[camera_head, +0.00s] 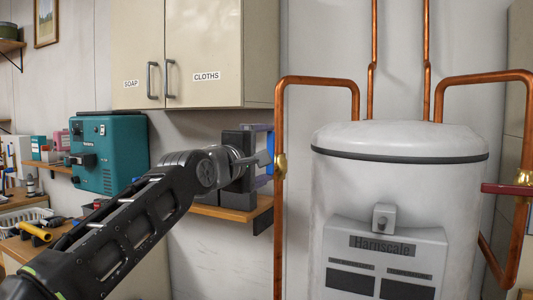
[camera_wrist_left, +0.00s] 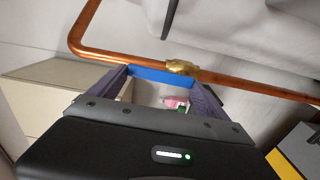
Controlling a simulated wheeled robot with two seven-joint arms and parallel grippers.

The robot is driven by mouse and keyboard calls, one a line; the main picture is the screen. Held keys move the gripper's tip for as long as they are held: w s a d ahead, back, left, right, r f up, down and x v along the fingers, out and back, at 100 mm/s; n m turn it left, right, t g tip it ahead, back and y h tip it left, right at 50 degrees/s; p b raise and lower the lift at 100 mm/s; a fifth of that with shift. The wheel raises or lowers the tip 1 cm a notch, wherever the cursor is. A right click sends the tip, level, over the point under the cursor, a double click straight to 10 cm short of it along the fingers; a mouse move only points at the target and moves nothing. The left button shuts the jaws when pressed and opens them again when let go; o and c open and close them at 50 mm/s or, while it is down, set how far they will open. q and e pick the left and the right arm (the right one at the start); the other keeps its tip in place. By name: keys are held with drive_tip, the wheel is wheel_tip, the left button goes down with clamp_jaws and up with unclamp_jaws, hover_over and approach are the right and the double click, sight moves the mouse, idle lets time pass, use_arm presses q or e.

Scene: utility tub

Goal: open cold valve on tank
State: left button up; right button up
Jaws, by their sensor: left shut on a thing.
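The cold valve has a brass body (camera_head: 281,166) on the left copper pipe beside the white tank (camera_head: 400,200). Its blue lever (camera_wrist_left: 160,75) lies across my fingertips in the left wrist view, with the brass body (camera_wrist_left: 182,67) just beyond it. My left gripper (camera_head: 268,153) is at the valve, left of the pipe, and is shut on the blue lever. The lever is mostly hidden by the gripper in the head view. My right gripper is not in view.
A red lever (camera_head: 507,190) sits on the right copper pipe (camera_head: 523,150). A cream cabinet (camera_head: 195,50) hangs above my left arm. A small wooden shelf (camera_head: 232,212) is under the gripper. A teal machine (camera_head: 108,155) stands at the left.

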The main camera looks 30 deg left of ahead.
use_arm(q)
drive_tip(key=shift+a+f+n, duration=0.1)
drive_tip(key=shift+n, duration=0.2)
drive_tip(key=o, duration=1.9)
drive_tip(key=shift+s, duration=0.1)
drive_tip(key=s+b, duration=0.2)
drive_tip(key=s, duration=0.5)
drive_tip(key=shift+s, duration=0.3)
